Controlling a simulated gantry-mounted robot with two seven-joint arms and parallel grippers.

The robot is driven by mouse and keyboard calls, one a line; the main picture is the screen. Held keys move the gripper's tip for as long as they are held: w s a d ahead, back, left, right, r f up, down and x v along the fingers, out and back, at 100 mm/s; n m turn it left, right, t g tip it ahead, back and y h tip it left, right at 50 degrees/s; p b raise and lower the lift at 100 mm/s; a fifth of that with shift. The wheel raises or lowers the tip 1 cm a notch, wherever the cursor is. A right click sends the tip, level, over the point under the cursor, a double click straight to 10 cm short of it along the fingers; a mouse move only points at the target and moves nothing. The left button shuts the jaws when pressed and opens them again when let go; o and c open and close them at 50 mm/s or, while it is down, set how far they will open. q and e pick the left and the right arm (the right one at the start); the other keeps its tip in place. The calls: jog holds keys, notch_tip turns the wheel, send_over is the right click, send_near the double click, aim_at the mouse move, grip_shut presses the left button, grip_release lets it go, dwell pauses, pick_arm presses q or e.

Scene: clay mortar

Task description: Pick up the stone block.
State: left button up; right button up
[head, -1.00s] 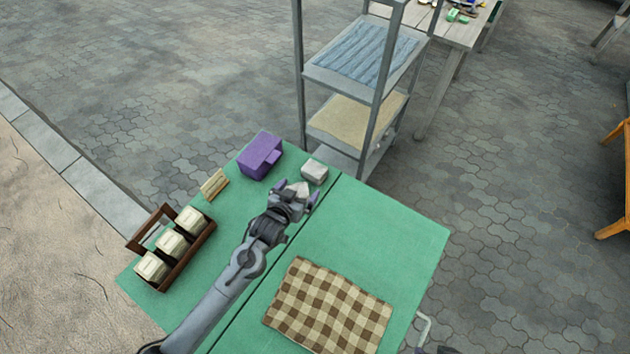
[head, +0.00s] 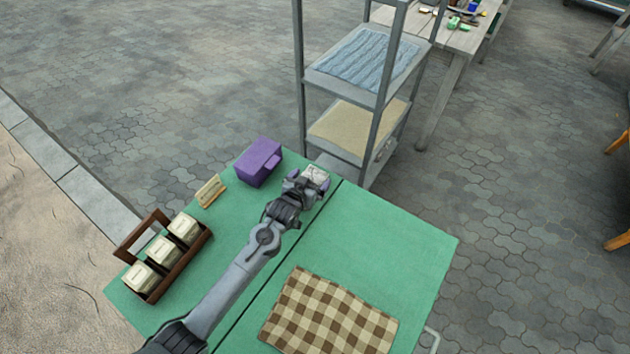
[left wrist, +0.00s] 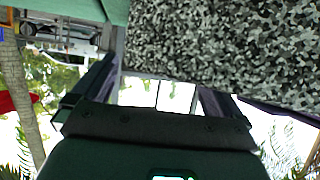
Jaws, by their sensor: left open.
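The stone block (head: 317,173) is a small pale grey block near the far edge of the green table, partly hidden by my left gripper (head: 308,181). My left gripper is open, with its purple-tipped fingers over or around the block's near side. I cannot tell whether they touch it. In the left wrist view, a black, white and grey speckled surface (left wrist: 225,45), which looks like the block close up, fills the upper right, beyond the spread fingers (left wrist: 155,95). My right gripper is out of view.
A purple box (head: 259,163) stands left of the gripper. Nearby are a small tan piece (head: 210,191) and a brown wooden carrier (head: 178,277) with pale blocks. A checked cloth (head: 330,315) lies at the front. A metal shelf (head: 345,105) stands just behind the table. The table's right side (head: 400,240) is clear.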

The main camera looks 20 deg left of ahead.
aim_at(312, 180)
pick_arm(q)
jog(key=shift+x, duration=0.95)
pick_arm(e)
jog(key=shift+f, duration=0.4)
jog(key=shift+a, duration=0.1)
pick_arm(q)
jog(key=c, duration=1.4)
jog(key=shift+r, duration=0.1)
jog(key=shift+r, duration=0.1)
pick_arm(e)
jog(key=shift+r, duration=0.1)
